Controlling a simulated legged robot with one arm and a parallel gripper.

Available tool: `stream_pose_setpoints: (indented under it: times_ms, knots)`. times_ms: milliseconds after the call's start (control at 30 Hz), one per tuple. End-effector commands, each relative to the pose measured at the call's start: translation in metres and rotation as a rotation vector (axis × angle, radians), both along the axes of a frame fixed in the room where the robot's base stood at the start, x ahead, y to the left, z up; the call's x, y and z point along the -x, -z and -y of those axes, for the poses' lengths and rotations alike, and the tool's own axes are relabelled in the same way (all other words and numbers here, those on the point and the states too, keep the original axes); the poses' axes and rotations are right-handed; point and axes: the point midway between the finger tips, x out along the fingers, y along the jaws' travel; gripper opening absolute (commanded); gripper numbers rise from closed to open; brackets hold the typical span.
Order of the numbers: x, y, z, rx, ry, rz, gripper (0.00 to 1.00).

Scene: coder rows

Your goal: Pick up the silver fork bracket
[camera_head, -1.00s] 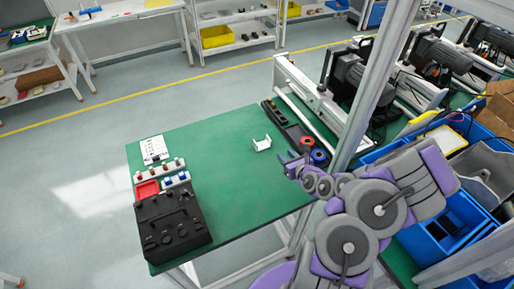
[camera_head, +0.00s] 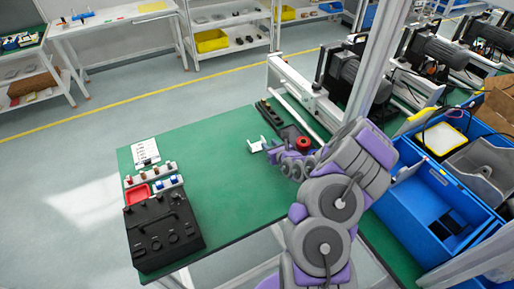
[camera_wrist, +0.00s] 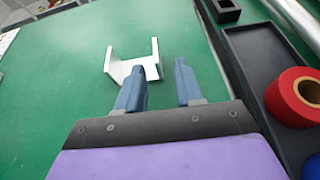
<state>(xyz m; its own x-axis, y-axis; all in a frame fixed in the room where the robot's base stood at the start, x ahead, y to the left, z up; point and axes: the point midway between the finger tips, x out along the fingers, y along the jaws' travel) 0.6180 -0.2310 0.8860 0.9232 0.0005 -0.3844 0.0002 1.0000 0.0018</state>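The silver fork bracket (camera_head: 257,145) lies on the green table top, right of its middle. In the wrist view the bracket (camera_wrist: 133,64) is a pale U-shaped piece just beyond my fingertips, with its near edge close to the left finger. My gripper (camera_head: 272,150) is low over the table, beside the bracket on its right. In the wrist view my gripper (camera_wrist: 158,78) has its two blue fingers apart with green table between them. It holds nothing. I cannot tell whether the left finger touches the bracket.
A black tray (camera_wrist: 258,100) holding a red roll (camera_wrist: 294,95) lies right of my gripper. A black fixture block (camera_head: 163,231), a red bin (camera_head: 137,195) and a white card (camera_head: 145,152) stand at the table's left. A metal post (camera_head: 378,62) rises at right. The table's middle is clear.

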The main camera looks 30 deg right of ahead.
Motion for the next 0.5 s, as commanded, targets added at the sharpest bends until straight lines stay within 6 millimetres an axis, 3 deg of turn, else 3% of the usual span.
stream_pose_setpoints:
  times_ms: [167, 500]
  knots:
    - [-0.01, 0.003, -0.001, 0.004, -0.003, 0.001, 0.36]
    - [-0.051, 0.013, -0.002, 0.004, -0.003, -0.001, 0.36]
